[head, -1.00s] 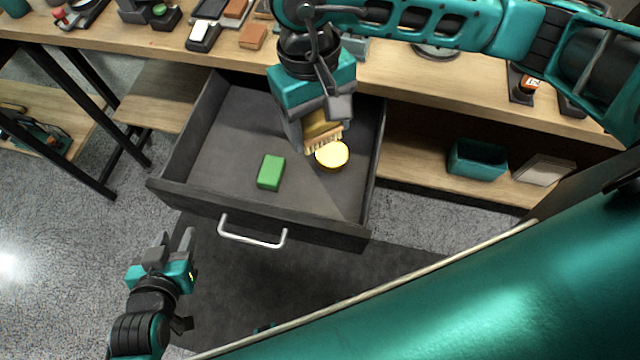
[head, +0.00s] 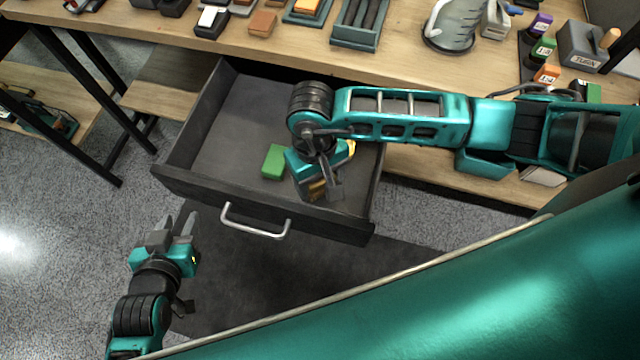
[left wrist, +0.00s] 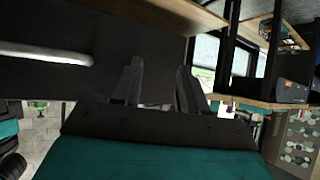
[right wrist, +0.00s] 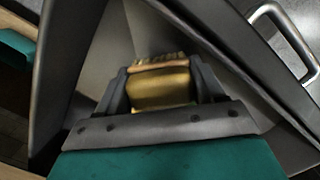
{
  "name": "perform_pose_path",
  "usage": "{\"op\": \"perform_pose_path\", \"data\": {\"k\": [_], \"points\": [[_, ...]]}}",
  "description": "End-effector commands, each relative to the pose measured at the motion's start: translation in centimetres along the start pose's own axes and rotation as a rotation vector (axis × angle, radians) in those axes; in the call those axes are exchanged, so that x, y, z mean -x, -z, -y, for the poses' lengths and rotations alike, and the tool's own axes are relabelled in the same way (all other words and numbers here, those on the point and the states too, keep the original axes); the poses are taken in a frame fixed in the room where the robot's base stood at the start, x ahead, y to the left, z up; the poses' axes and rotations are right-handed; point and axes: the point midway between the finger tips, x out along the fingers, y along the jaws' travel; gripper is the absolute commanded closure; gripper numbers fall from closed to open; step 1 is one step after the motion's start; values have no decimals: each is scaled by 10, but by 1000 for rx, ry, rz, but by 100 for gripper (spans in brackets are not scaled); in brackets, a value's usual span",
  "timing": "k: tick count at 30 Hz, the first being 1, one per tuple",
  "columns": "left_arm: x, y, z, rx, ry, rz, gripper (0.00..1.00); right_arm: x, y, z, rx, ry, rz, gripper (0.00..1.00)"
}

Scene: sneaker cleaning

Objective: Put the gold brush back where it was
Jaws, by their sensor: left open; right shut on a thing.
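The gold brush (right wrist: 160,88) is held between the fingers of my right gripper (right wrist: 163,85), bristles pointing away from the palm. In the head view my right gripper (head: 326,190) is inside the open dark drawer (head: 215,125), near its front right corner. The brush (head: 316,189) is mostly hidden there by the gripper. I cannot tell whether it touches the drawer floor. My left gripper (head: 176,228) is open and empty, in front of the drawer and left of its handle; its spread fingers also show in the left wrist view (left wrist: 158,88).
A green block (head: 274,161) lies in the drawer left of my right gripper. The drawer has a silver handle (head: 256,228). The workbench (head: 290,45) above holds several items. The drawer's left rear is clear.

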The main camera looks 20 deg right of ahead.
Motion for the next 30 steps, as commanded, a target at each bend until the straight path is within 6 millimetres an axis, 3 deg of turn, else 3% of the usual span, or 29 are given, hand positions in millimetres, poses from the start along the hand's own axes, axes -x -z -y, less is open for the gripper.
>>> {"op": "perform_pose_path", "data": {"k": [6,19,20,21,23,30], "points": [[0,-5,0,0,-1,5,57,-31,4,0,0,1,1,56],[-2,-12,-1,0,-2,10,57,-37,5,0,1,-1,-1,56],[-2,-11,-1,0,-2,11,57,-36,5,0,1,-1,-1,30],[-1,-10,-1,0,-2,11,57,-35,4,0,1,-1,0,26],[-1,-10,-1,0,-2,11,57,-35,4,0,0,-1,0,21],[-1,-9,-1,0,-2,11,57,-35,4,0,0,-1,1,21]]}}
